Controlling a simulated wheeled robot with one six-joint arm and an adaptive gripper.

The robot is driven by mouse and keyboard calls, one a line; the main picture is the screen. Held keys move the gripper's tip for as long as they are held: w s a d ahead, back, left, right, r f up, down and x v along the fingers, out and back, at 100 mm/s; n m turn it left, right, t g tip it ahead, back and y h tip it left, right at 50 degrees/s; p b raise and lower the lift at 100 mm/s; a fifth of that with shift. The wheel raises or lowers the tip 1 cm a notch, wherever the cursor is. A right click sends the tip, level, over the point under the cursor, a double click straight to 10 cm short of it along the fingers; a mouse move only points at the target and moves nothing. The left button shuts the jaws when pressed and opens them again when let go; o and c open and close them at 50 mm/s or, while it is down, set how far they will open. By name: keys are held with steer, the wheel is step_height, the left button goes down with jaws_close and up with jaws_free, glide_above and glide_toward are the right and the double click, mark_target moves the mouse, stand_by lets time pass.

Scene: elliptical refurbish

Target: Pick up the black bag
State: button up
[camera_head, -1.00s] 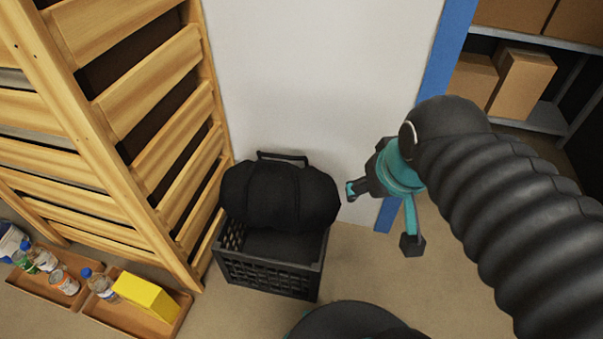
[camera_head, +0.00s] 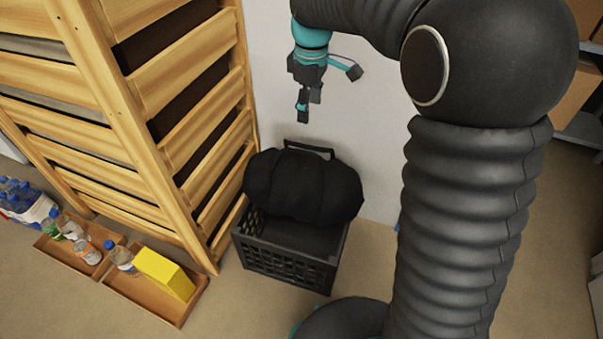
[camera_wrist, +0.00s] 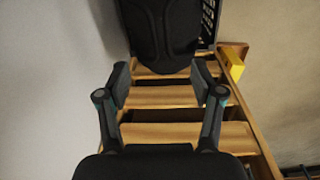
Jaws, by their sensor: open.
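The black bag (camera_head: 302,188) rests in the top of a black crate (camera_head: 288,262), against the white wall, with its handle (camera_head: 309,149) standing up at the back. In the wrist view the bag (camera_wrist: 165,35) is at the top, beyond my fingertips. My gripper (camera_head: 325,88) is open and empty, above the bag and apart from it. In the wrist view my gripper (camera_wrist: 168,88) shows its two fingers spread with nothing between them. The handle is not clear in the wrist view.
A wooden slatted rack (camera_head: 165,110) stands close to the left of the crate. Low trays with bottles and a yellow box (camera_head: 163,273) lie on the floor at left. The white wall (camera_head: 375,140) is behind the bag. Shelving stands at the right edge.

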mark_target(302, 147)
steer(key=shift+n, duration=0.6)
steer(key=f, duration=0.3)
steer(key=w+a+f, duration=0.1)
steer(key=f, duration=0.3)
steer(key=a+f+b, duration=0.1)
steer(key=f, duration=0.2)
steer(key=shift+w+f, duration=0.2)
steer(key=shift+w, duration=0.15)
steer(key=shift+s+d+f+b, duration=0.1)
steer(key=shift+s+f+b, duration=0.1)
steer(key=shift+f, duration=1.15)
steer(key=shift+s+d+f+b, duration=0.1)
steer(key=shift+s+f, duration=0.05)
steer(key=shift+f, duration=1.2)
steer(key=shift+r, duration=0.1)
jaws_close()
